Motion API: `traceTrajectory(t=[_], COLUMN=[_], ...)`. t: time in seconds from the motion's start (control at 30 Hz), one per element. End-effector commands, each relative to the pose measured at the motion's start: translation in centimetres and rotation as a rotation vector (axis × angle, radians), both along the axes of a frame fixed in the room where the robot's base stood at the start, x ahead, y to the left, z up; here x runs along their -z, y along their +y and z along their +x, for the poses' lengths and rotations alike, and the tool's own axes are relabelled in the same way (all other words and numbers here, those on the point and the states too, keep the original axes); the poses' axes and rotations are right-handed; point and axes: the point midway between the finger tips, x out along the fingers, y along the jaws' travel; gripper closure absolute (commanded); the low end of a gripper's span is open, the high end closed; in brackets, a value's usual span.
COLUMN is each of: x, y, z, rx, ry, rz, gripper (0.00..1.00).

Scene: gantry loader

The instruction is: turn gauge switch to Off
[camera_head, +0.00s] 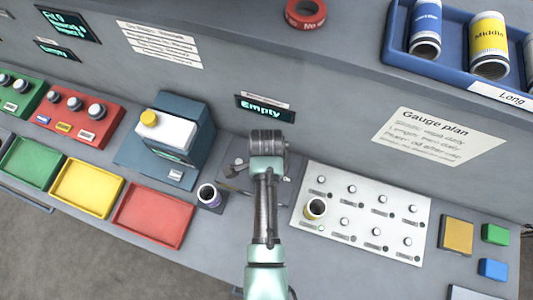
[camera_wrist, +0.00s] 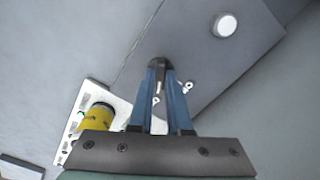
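A grey plate (camera_head: 228,182) with small dark fittings (camera_head: 237,170) lies under the "Empty" display; I cannot tell which of these is the gauge switch, and my arm hides part of the plate. My gripper's fingers are hidden in the head view. In the wrist view, a grey plate (camera_wrist: 205,60) carries a white round part (camera_wrist: 226,25). The two blue fingers of my gripper (camera_wrist: 160,66) come close together over the plate's edge, with a dark piece at their tips. I cannot tell whether that is a held part or the tips themselves.
A white panel (camera_head: 340,238) with small knobs and a yellow-banded cylinder (camera_head: 316,208) is right of my arm. A "Gauge plan" sheet (camera_head: 430,142) and a blue tray (camera_head: 455,70) are at upper right. Coloured trays are left.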

Motion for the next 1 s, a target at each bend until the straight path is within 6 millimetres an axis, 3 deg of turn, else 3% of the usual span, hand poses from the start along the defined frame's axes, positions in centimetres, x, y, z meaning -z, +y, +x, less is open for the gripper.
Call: traceTrajectory(t=[0.57,1.0], x=[-0.09,-0.22], y=[-0.01,-0.01], z=[-0.05,-0.07], rx=[-0.039,-0.355], ry=[0.002,0.004], rz=[0.0,0.0], gripper=[1.0,1.0])
